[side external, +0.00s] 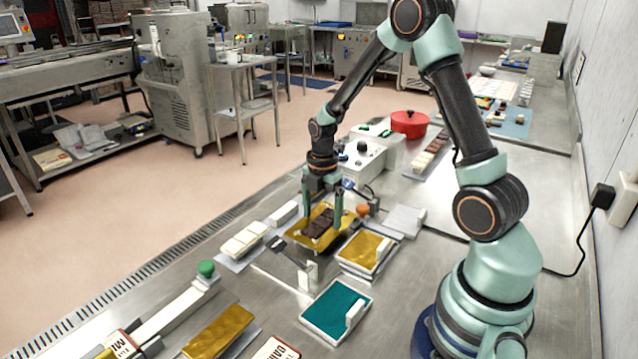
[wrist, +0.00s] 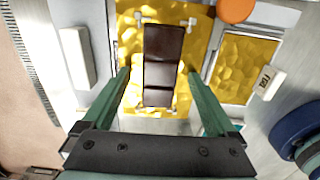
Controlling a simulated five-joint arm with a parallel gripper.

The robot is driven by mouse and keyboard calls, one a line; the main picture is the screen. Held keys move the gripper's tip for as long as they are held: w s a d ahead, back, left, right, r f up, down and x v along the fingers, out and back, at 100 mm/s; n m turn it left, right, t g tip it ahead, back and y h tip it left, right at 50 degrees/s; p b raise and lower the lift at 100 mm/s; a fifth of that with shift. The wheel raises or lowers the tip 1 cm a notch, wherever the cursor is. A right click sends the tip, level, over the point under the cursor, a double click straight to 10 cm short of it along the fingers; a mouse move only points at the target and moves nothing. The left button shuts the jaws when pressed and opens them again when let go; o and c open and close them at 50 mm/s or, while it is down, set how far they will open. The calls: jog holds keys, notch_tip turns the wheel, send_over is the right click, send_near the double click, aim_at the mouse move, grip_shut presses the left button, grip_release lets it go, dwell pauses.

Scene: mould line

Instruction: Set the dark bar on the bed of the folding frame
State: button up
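The dark bar (side external: 320,222) lies on a sheet of gold foil on the bed of the folding frame (side external: 300,240). In the wrist view the segmented brown bar (wrist: 163,52) lies lengthwise on the crumpled foil (wrist: 128,38), with small pale clips near it. My gripper (side external: 323,226) points down over the frame with one finger on each side of the bar. In the wrist view my gripper (wrist: 159,71) is open, with a gap between the left finger and the bar. The right fingertip is close to the bar's edge, and contact there is unclear.
An orange knob (side external: 363,211) stands beside the frame. A tray with gold foil (side external: 364,249) and a teal pad (side external: 336,308) lie to the right and front. Pale bars (side external: 244,239) lie to the left. A red pot (side external: 409,123) stands behind, past a control box (side external: 357,160).

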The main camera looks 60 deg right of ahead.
jog(key=shift+r, duration=0.1)
notch_tip(320, 180, up, 12)
jog(key=s+a+r+m+t, duration=0.2)
jog(key=s+a+r+m, duration=0.2)
jog(key=m, duration=0.5)
jog(key=s+a+r+m+t, duration=0.3)
jog(key=s+a+r+m, duration=0.1)
jog(key=a+m, duration=0.5)
jog(key=shift+s+r+t, duration=0.2)
jog(key=shift+s+t, duration=0.1)
jog(key=shift+s, duration=0.3)
